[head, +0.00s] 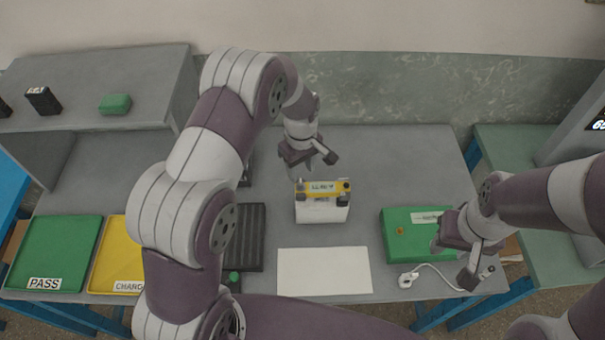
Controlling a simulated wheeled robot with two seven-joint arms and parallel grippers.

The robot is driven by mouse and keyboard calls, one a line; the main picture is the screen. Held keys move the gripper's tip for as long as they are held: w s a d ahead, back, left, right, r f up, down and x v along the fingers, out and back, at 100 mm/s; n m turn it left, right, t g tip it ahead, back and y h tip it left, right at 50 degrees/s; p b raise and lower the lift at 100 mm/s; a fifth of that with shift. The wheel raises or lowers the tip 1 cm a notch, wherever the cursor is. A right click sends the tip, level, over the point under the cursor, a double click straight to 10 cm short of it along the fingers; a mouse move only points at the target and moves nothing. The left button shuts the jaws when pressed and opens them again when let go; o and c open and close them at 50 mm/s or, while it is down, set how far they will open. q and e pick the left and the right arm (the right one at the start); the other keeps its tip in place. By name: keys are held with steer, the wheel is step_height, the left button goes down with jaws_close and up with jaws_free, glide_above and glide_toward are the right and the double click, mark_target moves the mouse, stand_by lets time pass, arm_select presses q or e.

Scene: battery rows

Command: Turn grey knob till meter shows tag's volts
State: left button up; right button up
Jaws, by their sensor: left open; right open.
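A white block with a yellow top (322,209) stands mid-table; its top has a small greenish panel with text too small to read surely. My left gripper (309,170) is open and empty just behind and above it. A green box (403,246) lies at the right of the table, with a small orange-brown spot and a pale label (427,217) too small to read. My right gripper (453,266) is open over the green box's right side and hides part of it. I cannot make out the grey knob. A dark display (598,122) with light digits is cut off at the right edge.
A white sheet (324,271) lies at the front middle. A green PASS tray (55,252) and a yellow tray (112,258) are at left. A black ribbed piece (248,238) is partly hidden by my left arm. A white cable (430,267) lies at front right.

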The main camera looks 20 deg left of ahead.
mark_target(301, 183)
arm_select(q)
steer(key=f, duration=0.3)
steer(key=f+p, duration=0.1)
steer(key=f, duration=0.1)
steer(key=shift+w+a+f, duration=0.1)
steer(key=shift+w+a, duration=0.1)
steer(key=shift+w, duration=0.15)
steer(key=shift+s+d+f, duration=0.15)
steer(key=shift+s+f, duration=0.15)
steer(key=shift+s, duration=0.05)
steer(key=shift+w+f, duration=0.15)
steer(key=shift+w, duration=0.05)
steer(key=shift+c, duration=0.3)
jaws_close()
steer(key=shift+s, duration=0.1)
arm_select(e)
steer(key=shift+w+r, duration=0.15)
steer(key=shift+r, duration=0.75)
steer(key=shift+a+f, duration=0.1)
steer(key=shift+f, duration=0.05)
